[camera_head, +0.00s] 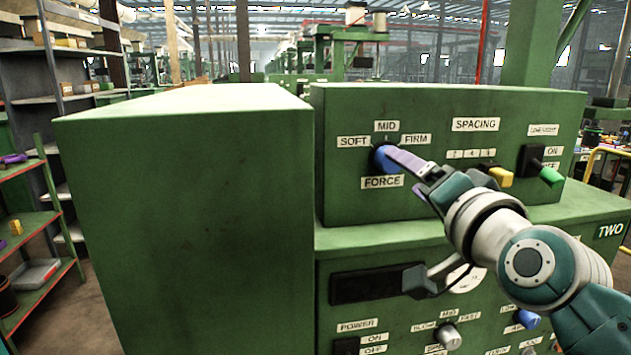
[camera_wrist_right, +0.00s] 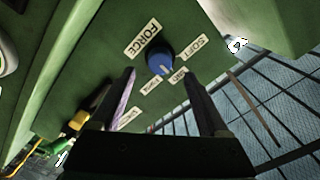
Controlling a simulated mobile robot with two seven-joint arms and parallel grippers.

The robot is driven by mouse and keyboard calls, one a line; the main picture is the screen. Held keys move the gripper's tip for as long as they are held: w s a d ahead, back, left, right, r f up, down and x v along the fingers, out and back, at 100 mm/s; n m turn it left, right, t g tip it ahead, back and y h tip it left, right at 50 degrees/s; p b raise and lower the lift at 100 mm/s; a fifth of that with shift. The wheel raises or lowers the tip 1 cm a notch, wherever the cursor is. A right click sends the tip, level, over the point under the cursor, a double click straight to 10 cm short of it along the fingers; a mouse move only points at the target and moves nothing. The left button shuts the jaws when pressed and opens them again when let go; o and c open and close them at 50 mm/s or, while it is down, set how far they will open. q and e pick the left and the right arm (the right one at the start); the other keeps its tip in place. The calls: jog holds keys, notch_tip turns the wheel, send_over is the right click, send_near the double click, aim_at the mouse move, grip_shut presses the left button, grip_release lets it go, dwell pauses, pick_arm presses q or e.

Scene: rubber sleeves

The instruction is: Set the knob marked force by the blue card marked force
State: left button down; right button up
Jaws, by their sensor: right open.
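The blue force knob (camera_head: 384,159) is on the front of the green machine's upper box, above a FORCE label (camera_head: 382,182). SOFT (camera_head: 353,142), MID (camera_head: 387,126) and FIRM (camera_head: 417,139) labels surround its upper side. My right gripper (camera_head: 402,172) is open in front of the knob and partly covers it. In the right wrist view the knob (camera_wrist_right: 160,60) shows between and beyond the two fingers; I cannot tell whether they touch it. A pale mark shows on its face, but its exact setting is unclear. I cannot make out the blue card. My left gripper is not in view.
A SPACING control with a yellow handle (camera_head: 500,177) and a switch with a green tip (camera_head: 551,177) lie to the right, close to my right arm. More knobs (camera_head: 447,336) are below. A large green block (camera_head: 185,215) stands left; shelves (camera_head: 35,220) are farther left.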

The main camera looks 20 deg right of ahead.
jog(key=shift+v, duration=2.6)
